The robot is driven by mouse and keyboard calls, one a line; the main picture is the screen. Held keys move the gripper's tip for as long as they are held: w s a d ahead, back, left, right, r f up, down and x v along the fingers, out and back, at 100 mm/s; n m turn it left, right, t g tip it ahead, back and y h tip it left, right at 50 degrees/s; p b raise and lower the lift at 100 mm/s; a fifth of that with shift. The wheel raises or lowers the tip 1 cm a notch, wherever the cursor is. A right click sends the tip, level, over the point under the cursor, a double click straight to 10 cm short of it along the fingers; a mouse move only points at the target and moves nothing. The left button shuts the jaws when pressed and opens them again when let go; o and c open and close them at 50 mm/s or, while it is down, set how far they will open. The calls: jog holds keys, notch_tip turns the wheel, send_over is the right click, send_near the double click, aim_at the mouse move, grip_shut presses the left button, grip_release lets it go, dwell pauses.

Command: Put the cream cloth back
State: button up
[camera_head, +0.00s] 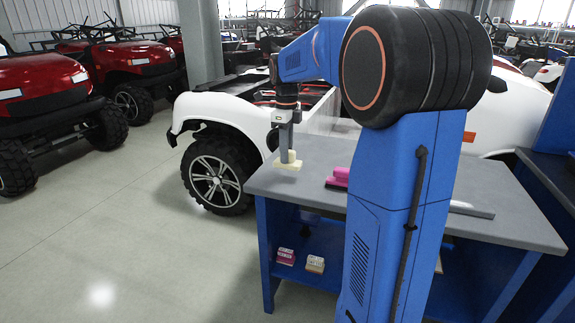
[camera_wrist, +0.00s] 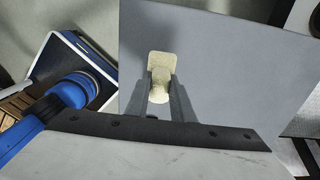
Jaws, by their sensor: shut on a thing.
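The cream cloth (camera_head: 287,161) is a small pale piece at the tip of my gripper (camera_head: 284,150), above the far left corner of the grey table (camera_head: 470,203). In the wrist view the cream cloth (camera_wrist: 161,66) shows between and beyond the two fingers of my gripper (camera_wrist: 159,92), which are shut on it. Grey table surface lies behind it in that view. Whether the cloth touches the table or hangs just above it, I cannot tell.
A pink item (camera_head: 338,177) lies on the table, partly hidden by my arm. Small boxes (camera_head: 315,264) sit on the blue lower shelf. A white vehicle (camera_head: 215,112) stands right behind the table. Red vehicles stand at the left. The floor at the left front is clear.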

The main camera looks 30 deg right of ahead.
jog(key=shift+f, duration=2)
jog(key=shift+f, duration=0.1)
jog(key=o, duration=0.9)
jog(key=shift+o, duration=0.2)
